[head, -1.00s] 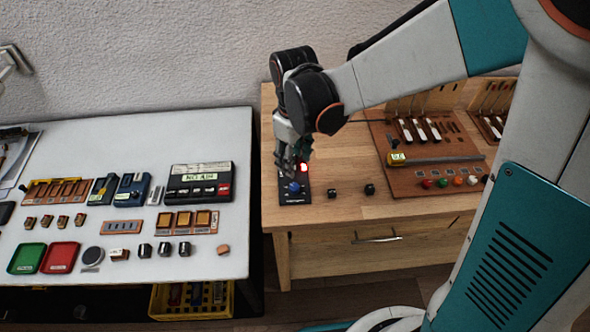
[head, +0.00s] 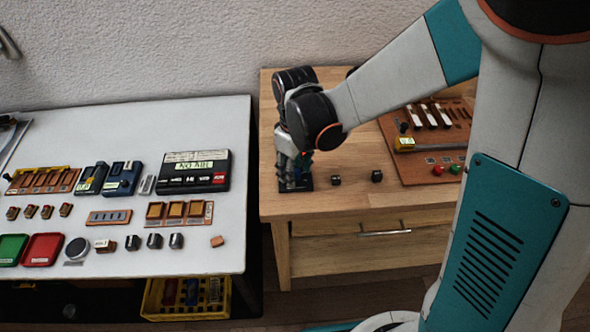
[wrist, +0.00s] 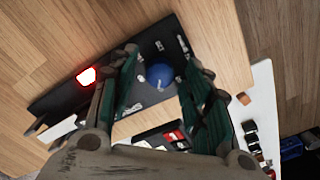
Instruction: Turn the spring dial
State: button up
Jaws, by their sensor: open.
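The spring dial is a blue round knob (wrist: 160,75) on a dark panel (wrist: 208,72) in the wrist view. White markings lie around the knob, and a lit red lamp (wrist: 87,76) shows at the panel's left. My gripper (wrist: 163,72) is open, with its green-lined fingers on either side of the knob as seen from the wrist. I cannot tell whether they touch it. In the head view my gripper (head: 296,178) points down over the panel (head: 306,185) at the wooden cabinet's left end and hides the knob.
Two small black blocks (head: 336,180) (head: 377,176) stand on the wooden cabinet (head: 345,205) right of the panel. A brown board (head: 420,172) with keys and coloured buttons lies further right. The white table (head: 120,222) at left carries trays and several small parts.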

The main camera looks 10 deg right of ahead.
jog(key=shift+c, duration=0.4)
grip_shut()
jog(key=shift+m, duration=1.3)
jog(key=shift+o, duration=0.4)
grip_release()
jog(key=shift+r, duration=0.1)
